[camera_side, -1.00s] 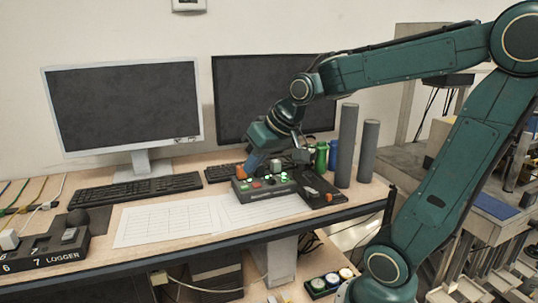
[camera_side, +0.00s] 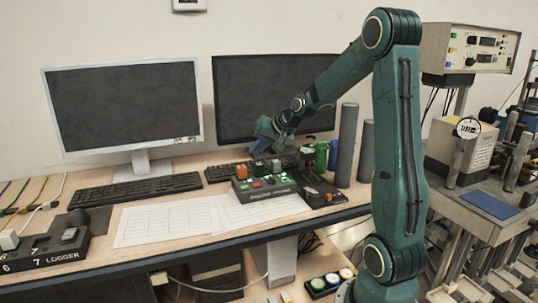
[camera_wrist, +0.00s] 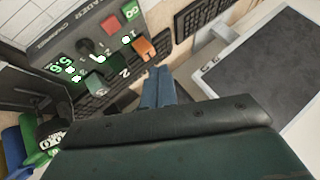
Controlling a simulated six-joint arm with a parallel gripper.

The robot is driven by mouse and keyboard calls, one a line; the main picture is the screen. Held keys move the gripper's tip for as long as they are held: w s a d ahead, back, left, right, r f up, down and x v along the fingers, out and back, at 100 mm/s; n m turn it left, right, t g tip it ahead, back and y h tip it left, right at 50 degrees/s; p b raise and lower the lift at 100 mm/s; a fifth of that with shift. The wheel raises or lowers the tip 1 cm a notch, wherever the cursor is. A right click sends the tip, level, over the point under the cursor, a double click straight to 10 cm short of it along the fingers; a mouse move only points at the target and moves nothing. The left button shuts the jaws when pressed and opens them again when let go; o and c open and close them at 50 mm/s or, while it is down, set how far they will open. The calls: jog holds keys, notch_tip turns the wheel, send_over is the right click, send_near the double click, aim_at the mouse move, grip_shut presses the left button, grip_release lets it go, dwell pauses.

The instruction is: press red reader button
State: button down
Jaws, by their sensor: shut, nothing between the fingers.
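The reader box (camera_side: 265,193) is a dark grey panel with buttons, switches and green lights on the desk in front of the right monitor. Its red button (camera_side: 256,184) is small in the side view. In the wrist view a square red button (camera_wrist: 110,25) lies beside the panel lettering, close to an orange rocker (camera_wrist: 143,47). My gripper (camera_side: 259,148) is above and behind the box, apart from it. In the wrist view its blue fingers (camera_wrist: 159,92) are together and empty, clear of the red button.
Grey cylinders (camera_side: 347,145) and green and blue bottles (camera_side: 321,155) stand right of the box. A black tray (camera_side: 318,190) lies beside it. Two monitors (camera_side: 125,105) and keyboards are behind. Paper sheets (camera_side: 170,220) cover the front left. A logger block (camera_side: 45,248) sits far left.

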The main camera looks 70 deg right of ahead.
aim_at(259, 185)
jog(key=shift+d+f, duration=0.15)
jog(key=shift+d, duration=0.25)
jog(key=shift+f, duration=0.15)
jog(key=shift+f, duration=4.25)
jog(key=shift+f, duration=0.8)
jog(key=shift+r, duration=0.8)
dwell(0.4)
jog(key=shift+r, duration=2.55)
